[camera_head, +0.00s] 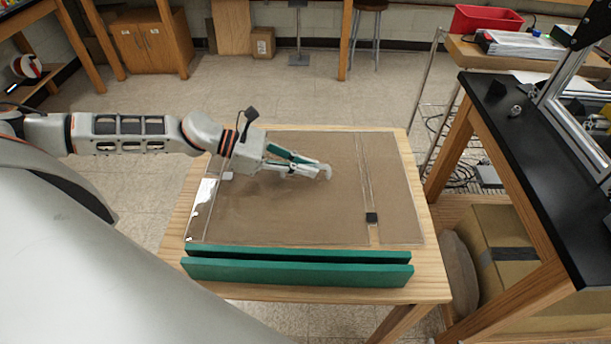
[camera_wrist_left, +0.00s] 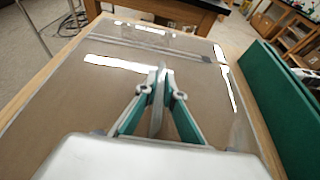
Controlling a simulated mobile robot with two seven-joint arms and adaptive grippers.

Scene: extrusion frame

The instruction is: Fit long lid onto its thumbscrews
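Clear panels (camera_head: 280,225) lie flat on a brown sheet on the wooden table. I cannot tell for sure which is the long lid. My right gripper is out of view. No thumbscrews show clearly.
Two green bars (camera_head: 295,272) stand along the table's front edge. A black-topped bench (camera_head: 540,165) at the right carries a metal extrusion frame (camera_head: 565,75) and a small knob (camera_head: 515,111). Cardboard boxes (camera_head: 500,235) sit beneath it. A red bin (camera_head: 485,18) stands behind.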

